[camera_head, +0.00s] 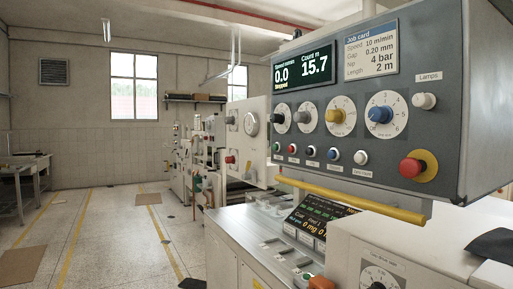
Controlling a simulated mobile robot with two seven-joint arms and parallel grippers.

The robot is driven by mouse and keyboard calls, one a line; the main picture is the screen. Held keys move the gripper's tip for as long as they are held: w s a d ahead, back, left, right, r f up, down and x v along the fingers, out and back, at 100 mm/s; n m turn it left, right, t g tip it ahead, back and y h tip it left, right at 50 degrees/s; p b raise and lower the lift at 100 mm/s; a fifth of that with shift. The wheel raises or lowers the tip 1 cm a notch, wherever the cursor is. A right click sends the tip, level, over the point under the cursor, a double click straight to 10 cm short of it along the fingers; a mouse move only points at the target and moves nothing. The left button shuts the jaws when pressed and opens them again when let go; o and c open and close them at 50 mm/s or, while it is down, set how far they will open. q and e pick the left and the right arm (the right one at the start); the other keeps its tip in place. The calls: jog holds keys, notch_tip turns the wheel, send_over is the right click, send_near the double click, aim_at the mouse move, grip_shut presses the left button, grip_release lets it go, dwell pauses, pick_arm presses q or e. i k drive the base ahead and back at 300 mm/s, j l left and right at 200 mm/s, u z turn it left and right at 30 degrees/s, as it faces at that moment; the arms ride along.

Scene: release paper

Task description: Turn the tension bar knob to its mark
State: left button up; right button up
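The grey control panel (450,70) at the upper right carries a row of knobs on white dials. From left to right they are a black knob (280,118), a grey knob (302,117), a brass-yellow knob (335,116) and a blue knob (380,114). A white box at the lower right has another dial with a dark knob (377,286), cut by the bottom edge. The labels are too small to tell which is the tension bar knob, and its mark cannot be made out. Neither gripper can be made out.
A screen (302,66) reads speed 0.0, stopped, count 15.7. A job card (371,50) is beside it. A red mushroom button (412,167), small push buttons and a yellow bar (350,198) are nearby. Open floor (110,235) lies left; a dark shape (490,245) is unclear.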

aim_at(228, 120)
jog(key=i, duration=0.5)
jog(key=j+z, duration=0.1)
jog(key=z, duration=0.6)
jog(key=i+j+z, duration=0.25)
jog(key=j+z, duration=0.3)
jog(key=i+j+z, duration=0.1)
jog(key=j+z, duration=0.15)
jog(key=j, duration=0.15)
jog(key=j+z, duration=0.3)
jog(key=j, duration=0.75)
